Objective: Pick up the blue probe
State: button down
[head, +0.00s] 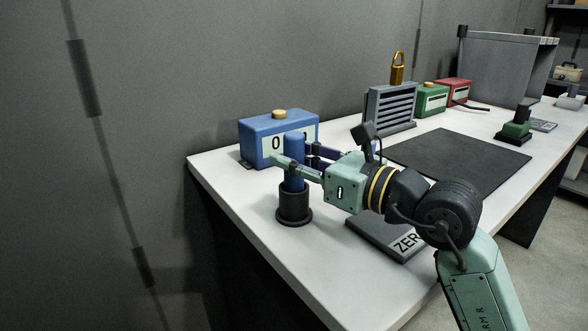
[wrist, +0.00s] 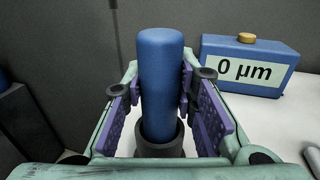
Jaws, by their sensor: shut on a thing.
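The blue probe (head: 294,165) is an upright blue cylinder in a round black holder (head: 294,206) near the table's left end. My gripper (head: 293,169) reaches it from the right and is shut on the probe's side. In the wrist view, the blue probe (wrist: 161,85) stands between the purple-padded fingers of my gripper (wrist: 163,108). The probe's lower end is hidden inside the black holder (wrist: 161,143).
A blue box (head: 262,140) reading "0 µm" stands behind the probe. A grey plate (head: 375,233) marked "ZER…" lies under my arm. A slatted grey block (head: 390,108), a green box (head: 432,99) and a dark mat (head: 460,160) are farther right.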

dwell(0.3)
notch_tip(320, 180, up, 10)
jog(key=shift+r, duration=0.1)
dwell(0.5)
dwell(0.6)
